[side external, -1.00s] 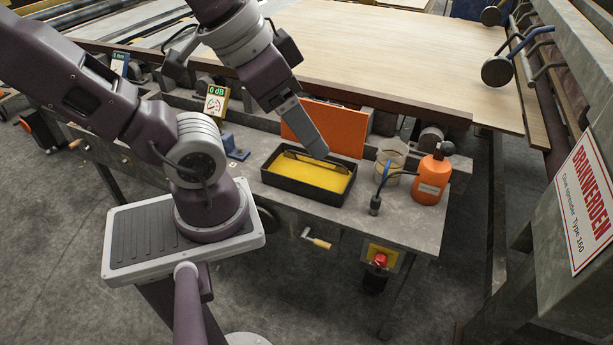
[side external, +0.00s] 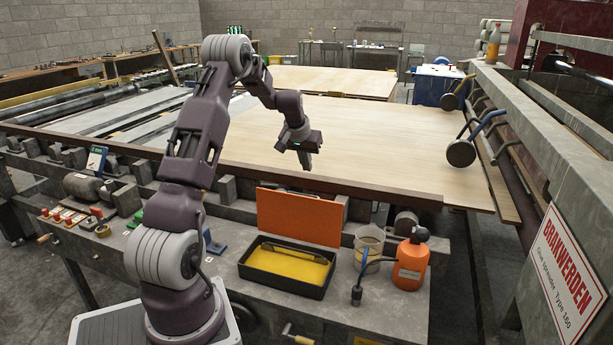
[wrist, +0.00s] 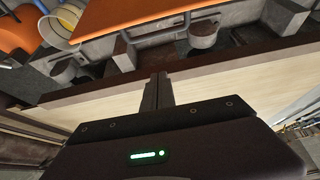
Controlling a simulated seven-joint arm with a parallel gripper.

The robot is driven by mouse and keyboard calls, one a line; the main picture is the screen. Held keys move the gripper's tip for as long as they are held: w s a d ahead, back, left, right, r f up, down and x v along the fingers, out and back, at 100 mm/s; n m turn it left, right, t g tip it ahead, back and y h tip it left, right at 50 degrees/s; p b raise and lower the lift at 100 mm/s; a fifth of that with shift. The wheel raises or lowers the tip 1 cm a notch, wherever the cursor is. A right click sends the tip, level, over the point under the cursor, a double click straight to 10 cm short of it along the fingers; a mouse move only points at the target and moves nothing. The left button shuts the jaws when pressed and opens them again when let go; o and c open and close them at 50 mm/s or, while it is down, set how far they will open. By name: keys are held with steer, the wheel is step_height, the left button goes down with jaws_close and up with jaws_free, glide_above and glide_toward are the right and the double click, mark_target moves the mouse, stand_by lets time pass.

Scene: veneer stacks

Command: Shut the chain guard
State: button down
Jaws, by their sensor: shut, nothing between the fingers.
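An upright orange panel (side external: 299,217), which looks like the chain guard, stands behind a black open box (side external: 250,275) with a yellow inside. A thin dark bar (side external: 293,252) lies across the box's back part. I cannot tell how the panel is joined to the box. My gripper (side external: 305,166) is shut and empty, raised behind the panel and over the wooden sheet. In the wrist view my closed fingers (wrist: 158,91) show above the pale sheet, and the panel (wrist: 104,20) shows at the top edge.
The wooden sheet (side external: 380,140) has a dark front rail (side external: 350,187). Small instruments lie at the bench's left.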

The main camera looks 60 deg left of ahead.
step_height(320, 180, down, 8)
steer(key=shift+d, duration=0.15)
stand_by(0.4)
steer(key=shift+s, duration=0.15)
